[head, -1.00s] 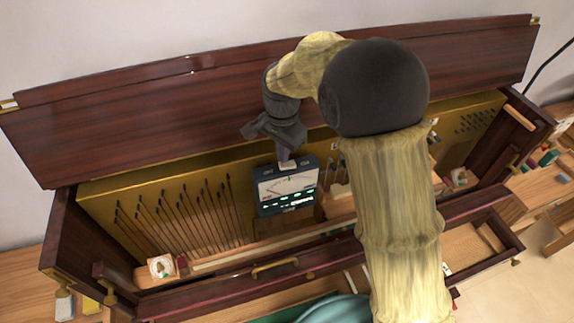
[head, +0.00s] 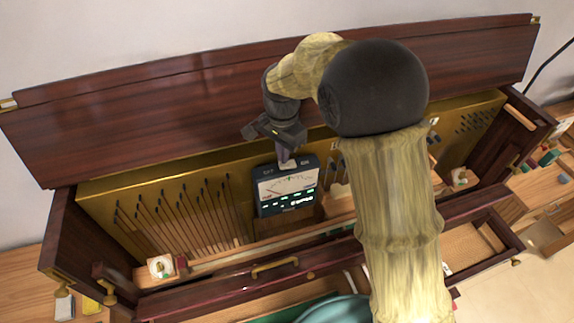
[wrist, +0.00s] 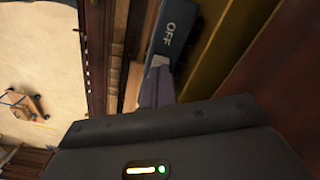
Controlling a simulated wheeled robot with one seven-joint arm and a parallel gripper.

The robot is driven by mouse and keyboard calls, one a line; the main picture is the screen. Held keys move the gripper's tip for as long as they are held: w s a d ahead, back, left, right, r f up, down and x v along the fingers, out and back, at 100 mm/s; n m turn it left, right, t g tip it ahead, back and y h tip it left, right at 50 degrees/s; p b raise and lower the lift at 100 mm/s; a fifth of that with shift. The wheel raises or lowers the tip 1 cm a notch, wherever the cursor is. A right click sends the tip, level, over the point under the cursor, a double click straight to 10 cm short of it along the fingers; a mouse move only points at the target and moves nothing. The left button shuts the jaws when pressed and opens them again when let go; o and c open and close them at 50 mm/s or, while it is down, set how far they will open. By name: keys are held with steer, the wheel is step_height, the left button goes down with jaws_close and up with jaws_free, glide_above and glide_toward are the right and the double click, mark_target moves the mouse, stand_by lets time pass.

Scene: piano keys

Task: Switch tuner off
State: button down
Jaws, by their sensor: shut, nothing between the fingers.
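The tuner (head: 287,199) is a dark box with a needle dial and a lit display with bright green-white marks. It stands upright inside the open piano case. A pale switch (head: 289,166) sits on its top edge between two small labels. My gripper (head: 283,158) is shut and empty, pointing down with its fingertips at the switch. In the wrist view the shut fingers (wrist: 158,88) are right against or just beside the pale switch (wrist: 159,62), and the word OFF shows on the tuner top (wrist: 172,30). I cannot tell whether they touch.
The raised wooden lid (head: 200,85) stands behind the tuner. Thin dark hammer rods (head: 180,215) fill the case to its left. A brass-handled front rail (head: 275,265) runs in front. My arm hides the case's right middle.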

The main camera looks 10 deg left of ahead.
steer(key=shift+f+b, duration=0.4)
steer(key=shift+f, duration=0.4)
stand_by(0.5)
steer(key=shift+r+p, duration=3)
steer(key=shift+r, duration=0.6)
steer(key=shift+f, duration=0.1)
steer(key=s+d+f+n+t+b, duration=0.1)
steer(key=s+d+f+b, duration=0.15)
steer(key=d, duration=0.65)
steer(key=s+d+f+n+b, duration=0.1)
steer(key=d+f+n+b, duration=0.2)
steer(key=d, duration=0.6)
steer(key=s+d+f+n+t+b, duration=0.1)
steer(key=s+d+f+b, duration=0.3)
steer(key=s+d, duration=0.5)
steer(key=shift+d+f+n+t, duration=0.3)
steer(key=shift+d+n, duration=0.1)
steer(key=shift+d, duration=0.65)
